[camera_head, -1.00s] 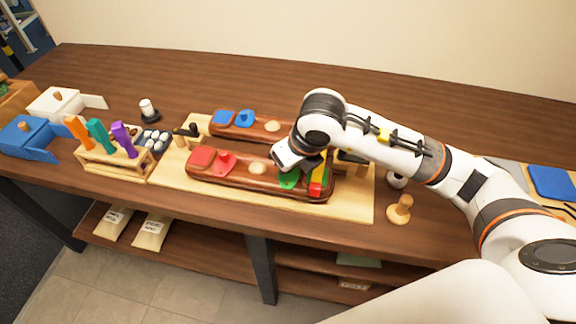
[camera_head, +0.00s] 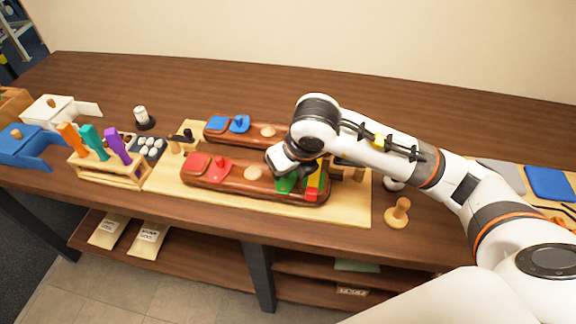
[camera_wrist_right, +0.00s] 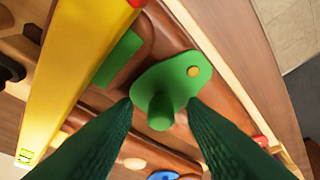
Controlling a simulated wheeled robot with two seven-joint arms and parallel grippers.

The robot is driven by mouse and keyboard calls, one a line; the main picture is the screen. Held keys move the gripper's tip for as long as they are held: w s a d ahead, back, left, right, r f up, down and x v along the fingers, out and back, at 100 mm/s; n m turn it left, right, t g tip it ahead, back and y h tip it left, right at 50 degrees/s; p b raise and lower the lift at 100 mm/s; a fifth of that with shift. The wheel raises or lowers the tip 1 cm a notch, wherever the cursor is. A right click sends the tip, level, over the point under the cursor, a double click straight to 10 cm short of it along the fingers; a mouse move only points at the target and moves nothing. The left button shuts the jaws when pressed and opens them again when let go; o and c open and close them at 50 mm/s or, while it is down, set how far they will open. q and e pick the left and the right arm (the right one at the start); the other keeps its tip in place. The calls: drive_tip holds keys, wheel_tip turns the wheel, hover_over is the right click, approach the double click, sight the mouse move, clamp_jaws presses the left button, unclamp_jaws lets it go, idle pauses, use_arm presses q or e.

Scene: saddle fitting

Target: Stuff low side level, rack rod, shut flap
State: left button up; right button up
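The front brown block (camera_head: 232,184) lies on a pale wooden board. It has a red square and red flap at the left, and a green flap (camera_head: 285,184) at the right. A yellow bar with a red end (camera_head: 312,181) lies across its right end; it looks like the level. My right gripper (camera_head: 280,160) is over the green flap. In the right wrist view the open fingers (camera_wrist_right: 161,103) straddle the peg of the green flap (camera_wrist_right: 182,76), with gaps visible. A green square pocket (camera_wrist_right: 119,60) shows beside the yellow bar (camera_wrist_right: 75,75). My left gripper is out of view.
A rear block with blue parts (camera_head: 240,123) lies behind. A wooden rack (camera_head: 112,170) at left holds orange, teal and purple rods. White and blue boxes (camera_head: 22,145) stand farther left. A wooden peg (camera_head: 398,213) stands right of the board. The table behind is clear.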

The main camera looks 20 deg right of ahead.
drive_tip(key=v, duration=1.2)
drive_tip(key=shift+b, duration=0.4)
